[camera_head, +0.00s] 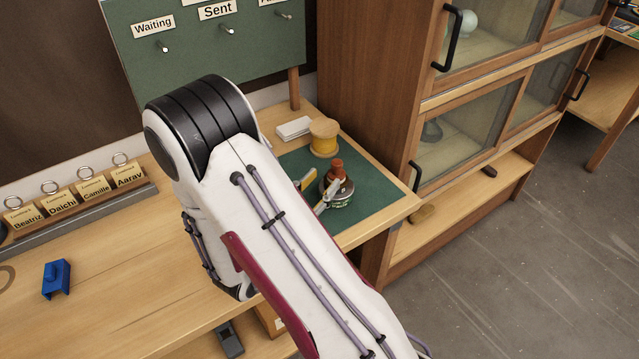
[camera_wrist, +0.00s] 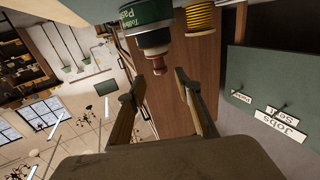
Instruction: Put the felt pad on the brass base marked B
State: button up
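I cannot make out the felt pad or a brass base marked B in either view; my white arm covers part of the bench in the head view. My gripper (camera_wrist: 155,84) is open in the wrist view, its two fingers well apart with nothing held between them. A dark green labelled tin (camera_wrist: 146,14) with a red-brown knobbed piece (camera_wrist: 159,66) shows just beyond the fingertips, apart from them.
A yellow spool (camera_head: 323,138) and a white block (camera_head: 294,128) are at the back of the bench. A blue part (camera_head: 56,279) lies at the left, near name-tagged blocks (camera_head: 90,190). A wooden cabinet (camera_head: 385,100) stands at right.

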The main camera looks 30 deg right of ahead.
jog(key=shift+w, duration=0.1)
jog(key=w+a+r+n+t+y, duration=0.2)
jog(key=w+a+r+t+y, duration=0.1)
jog(key=w+a+y, duration=0.55)
jog(key=s+a+r+n+y, duration=0.35)
jog(key=a+r+y, duration=0.4)
jog(key=a, duration=0.25)
jog(key=s+a+r+n+g+y, duration=0.1)
jog(key=s+r+n, duration=0.15)
jog(key=s, duration=0.35)
jog(key=s+a+r+n+g+y, duration=0.1)
jog(key=s+a+n, duration=0.15)
jog(key=s, duration=0.35)
jog(key=s+d+n+g, duration=0.1)
jog(key=s+d, duration=0.1)
jog(key=s, duration=0.5)
jog(key=s+d+n+g+h, duration=0.1)
jog(key=s+d, duration=0.2)
jog(key=s, duration=0.4)
jog(key=shift+n+g+h, duration=0.3)
jog(key=shift+n+g, duration=0.05)
jog(key=shift+g, duration=0.05)
